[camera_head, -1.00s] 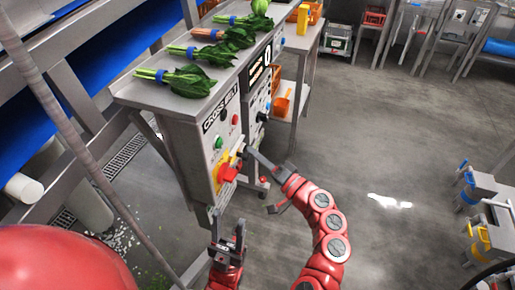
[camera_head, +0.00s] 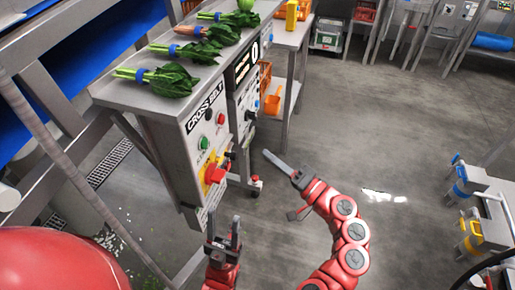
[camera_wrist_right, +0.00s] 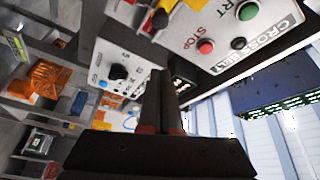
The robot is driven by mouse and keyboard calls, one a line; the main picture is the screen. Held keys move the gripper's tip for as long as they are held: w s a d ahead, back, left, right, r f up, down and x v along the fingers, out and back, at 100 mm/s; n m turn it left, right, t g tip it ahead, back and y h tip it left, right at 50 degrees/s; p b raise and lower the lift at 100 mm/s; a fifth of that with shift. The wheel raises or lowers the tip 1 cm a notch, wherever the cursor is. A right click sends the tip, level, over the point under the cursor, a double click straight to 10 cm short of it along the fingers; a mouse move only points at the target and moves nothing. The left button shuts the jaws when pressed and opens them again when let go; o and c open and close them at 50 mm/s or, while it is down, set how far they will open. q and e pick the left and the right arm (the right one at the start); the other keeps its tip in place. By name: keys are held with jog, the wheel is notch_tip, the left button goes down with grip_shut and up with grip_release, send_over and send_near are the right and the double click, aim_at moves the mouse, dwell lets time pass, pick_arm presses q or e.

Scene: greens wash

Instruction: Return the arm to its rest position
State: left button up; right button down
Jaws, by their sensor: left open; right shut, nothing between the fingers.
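My right gripper (camera_head: 272,158) is shut and empty, with its fingers pointing left toward the control panel, apart from it. In the right wrist view its closed fingers (camera_wrist_right: 166,102) show in the middle, in front of the panel. My left gripper (camera_head: 223,243) is low in the head view, open and empty, below the control box. The control box (camera_head: 212,128) marked CROSS BELT carries a red knob on a yellow plate (camera_head: 214,173) and green and red buttons. These also show at the top of the right wrist view.
Bunches of greens (camera_head: 165,80) lie on the steel counter (camera_head: 118,92) above the box. An orange scoop (camera_head: 272,101) is on a shelf behind. Steel equipment with yellow and blue handles (camera_head: 478,205) stands at the right.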

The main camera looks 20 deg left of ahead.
jog(key=shift+v, duration=0.95)
jog(key=shift+w+f, duration=0.1)
